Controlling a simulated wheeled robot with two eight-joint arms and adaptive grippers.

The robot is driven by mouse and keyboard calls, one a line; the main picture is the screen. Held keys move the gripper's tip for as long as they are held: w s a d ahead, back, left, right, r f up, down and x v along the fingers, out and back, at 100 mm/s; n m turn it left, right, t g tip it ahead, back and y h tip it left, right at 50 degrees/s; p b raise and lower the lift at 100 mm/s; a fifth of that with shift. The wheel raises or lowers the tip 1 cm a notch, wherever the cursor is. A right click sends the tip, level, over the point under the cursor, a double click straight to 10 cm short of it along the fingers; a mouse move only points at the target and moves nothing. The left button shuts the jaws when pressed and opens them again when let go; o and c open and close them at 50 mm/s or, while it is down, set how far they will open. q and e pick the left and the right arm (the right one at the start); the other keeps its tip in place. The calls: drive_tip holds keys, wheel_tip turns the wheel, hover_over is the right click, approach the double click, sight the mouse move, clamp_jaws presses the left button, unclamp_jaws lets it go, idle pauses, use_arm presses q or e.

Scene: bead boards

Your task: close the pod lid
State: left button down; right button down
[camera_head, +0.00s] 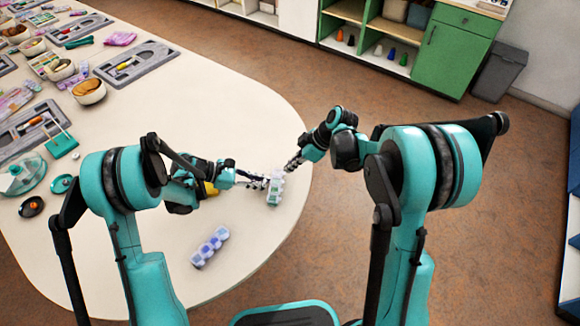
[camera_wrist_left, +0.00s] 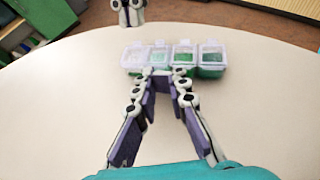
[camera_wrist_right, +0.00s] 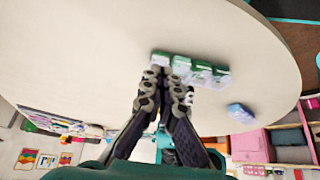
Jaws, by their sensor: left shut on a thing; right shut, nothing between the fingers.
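A green pod strip (camera_head: 274,190) with several clear-lidded compartments lies on the table near its rounded right edge. It spans the upper middle of the left wrist view (camera_wrist_left: 184,72) and also shows in the right wrist view (camera_wrist_right: 200,72). My left gripper (camera_head: 266,184) is shut on the strip's long side, near its middle; its fingertips meet there in the left wrist view (camera_wrist_left: 160,73). My right gripper (camera_head: 290,166) is shut and empty by the strip's far end, and its tips overlap that end in the right wrist view (camera_wrist_right: 160,66). I cannot tell which lid is open.
A blue-purple pod strip (camera_head: 210,247) lies nearer on the table, apart from both grippers. Grey trays (camera_head: 137,64), bowls (camera_head: 88,92) and a teal-rimmed clear dish (camera_head: 22,174) stand on the left. The table around the green strip is otherwise clear.

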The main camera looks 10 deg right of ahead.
drive_tip(key=v, duration=1.3)
use_arm(q)
drive_tip(key=c, duration=1.5)
unclamp_jaws()
drive_tip(key=shift+o, duration=0.2)
